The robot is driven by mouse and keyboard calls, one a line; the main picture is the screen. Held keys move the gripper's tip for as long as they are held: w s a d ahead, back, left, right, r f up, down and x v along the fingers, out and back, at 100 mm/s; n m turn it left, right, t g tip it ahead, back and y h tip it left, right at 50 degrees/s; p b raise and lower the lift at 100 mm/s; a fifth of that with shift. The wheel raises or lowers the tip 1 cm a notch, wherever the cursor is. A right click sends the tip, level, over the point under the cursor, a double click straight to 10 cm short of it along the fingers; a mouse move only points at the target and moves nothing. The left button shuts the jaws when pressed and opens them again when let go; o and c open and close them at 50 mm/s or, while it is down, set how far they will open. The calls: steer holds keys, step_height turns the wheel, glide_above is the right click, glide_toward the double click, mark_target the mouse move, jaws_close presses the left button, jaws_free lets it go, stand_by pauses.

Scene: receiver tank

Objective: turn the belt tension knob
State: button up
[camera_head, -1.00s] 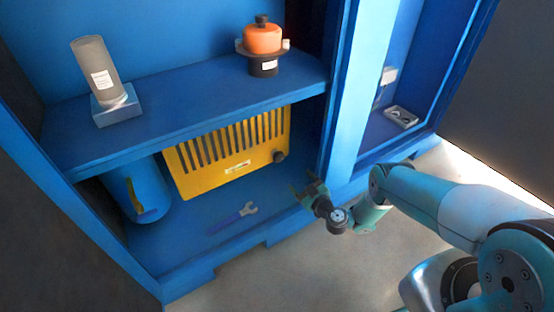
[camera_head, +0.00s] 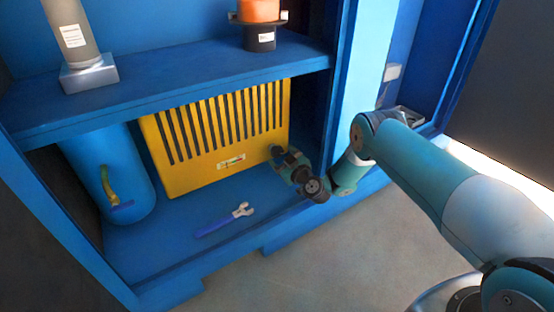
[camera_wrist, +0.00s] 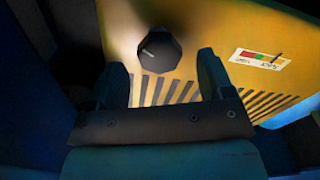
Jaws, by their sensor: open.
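The belt tension knob (camera_wrist: 159,50) is a dark, many-sided knob with a pale pointer line, on the face of the yellow slotted guard (camera_head: 205,178). In the head view the knob (camera_head: 277,150) is at the guard's lower right corner, partly covered by my gripper. My gripper (camera_head: 283,160) is at the knob in that view. In the wrist view the two fingers of my gripper (camera_wrist: 163,75) are apart, with the knob just beyond and between their tips. I cannot tell whether they touch it. A gauge label (camera_wrist: 259,58) with red, green and yellow bands is beside the knob.
A blue-handled wrench (camera_head: 225,220) lies on the cabinet floor before the guard. A blue tank (camera_head: 125,180) stands left of it. The blue shelf (camera_head: 170,95) is above, bearing a grey cylinder (camera_head: 72,30) and an orange-topped device (camera_head: 260,30). The cabinet's post (camera_head: 338,110) is close on the right.

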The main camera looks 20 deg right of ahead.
mark_target(279, 153)
steer(key=shift+b+x, duration=0.75)
steer(key=shift+x, duration=1.15)
steer(key=c, duration=0.9)
